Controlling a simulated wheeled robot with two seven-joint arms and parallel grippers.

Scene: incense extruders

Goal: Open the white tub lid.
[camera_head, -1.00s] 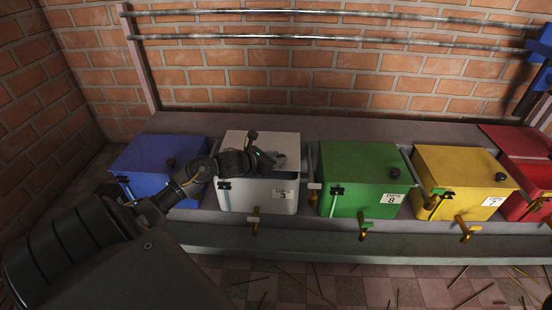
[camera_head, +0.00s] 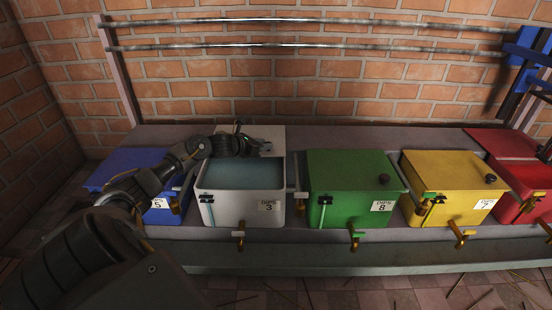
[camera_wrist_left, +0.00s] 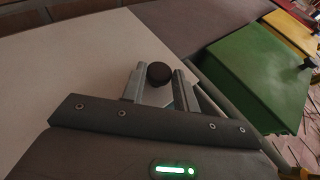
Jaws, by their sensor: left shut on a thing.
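The white tub (camera_head: 228,212), labelled 3, stands between the blue and green tubs. Its top is uncovered, and blue-grey contents (camera_head: 245,176) show inside. Its white lid (camera_head: 270,136) is up at the tub's back edge; its exact tilt is hard to tell. My left gripper (camera_head: 240,132) is above the back of the tub, shut on the lid's black knob. In the left wrist view the knob (camera_wrist_left: 159,74) sits between the two fingers, with the pale lid (camera_wrist_left: 70,70) spreading behind it. My right gripper is not in view.
The closed blue tub (camera_head: 122,168) is to the left, partly behind my left arm. The closed green tub (camera_head: 345,175), yellow tub (camera_head: 445,175) and red tub (camera_head: 525,180) are to the right. Brass taps stick out in front. Two metal rails (camera_head: 300,45) run along the brick wall.

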